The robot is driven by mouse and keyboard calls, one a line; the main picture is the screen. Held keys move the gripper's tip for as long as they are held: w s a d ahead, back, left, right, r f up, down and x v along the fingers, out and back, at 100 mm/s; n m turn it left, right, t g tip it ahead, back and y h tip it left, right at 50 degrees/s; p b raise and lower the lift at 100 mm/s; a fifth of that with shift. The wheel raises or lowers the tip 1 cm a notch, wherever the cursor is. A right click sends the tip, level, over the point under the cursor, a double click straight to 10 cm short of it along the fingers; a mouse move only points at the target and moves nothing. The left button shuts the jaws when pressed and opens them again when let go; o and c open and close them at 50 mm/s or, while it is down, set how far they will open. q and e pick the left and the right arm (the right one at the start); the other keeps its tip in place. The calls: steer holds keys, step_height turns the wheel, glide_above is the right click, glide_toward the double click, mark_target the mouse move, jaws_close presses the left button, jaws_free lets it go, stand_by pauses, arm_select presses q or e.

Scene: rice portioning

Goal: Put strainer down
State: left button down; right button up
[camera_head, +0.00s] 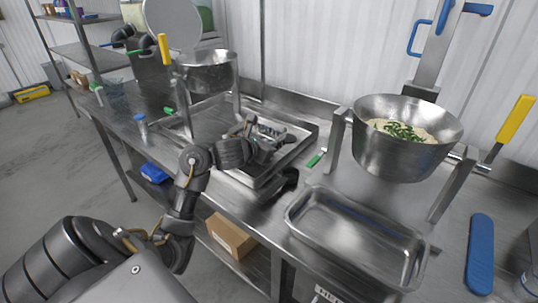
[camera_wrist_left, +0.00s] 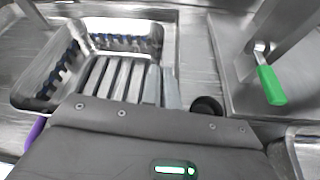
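My left gripper (camera_head: 268,148) is above the shallow metal tray (camera_head: 240,176) in the middle of the counter, in the head view. Metal utensils lie close around its fingers, so I cannot tell whether it is open or shut. I cannot pick out a strainer with certainty in either view. My right gripper is not in view.
A metal bowl (camera_head: 392,157) of rice with green herbs hangs in a stand with a yellow handle (camera_head: 515,118). An empty metal pan (camera_head: 352,225) stands in front. A green handle (camera_head: 316,158) lies between tray and stand. A second bowl (camera_head: 207,78) stands behind the tray.

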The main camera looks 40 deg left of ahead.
arm_select(q)
step_height(320, 180, down, 3)
stand_by(0.4)
steer(key=shift+f+b, duration=0.2)
steer(key=shift+b, duration=0.2)
steer(key=c, duration=1.7)
jaws_free()
steer(key=shift+d+r, duration=0.1)
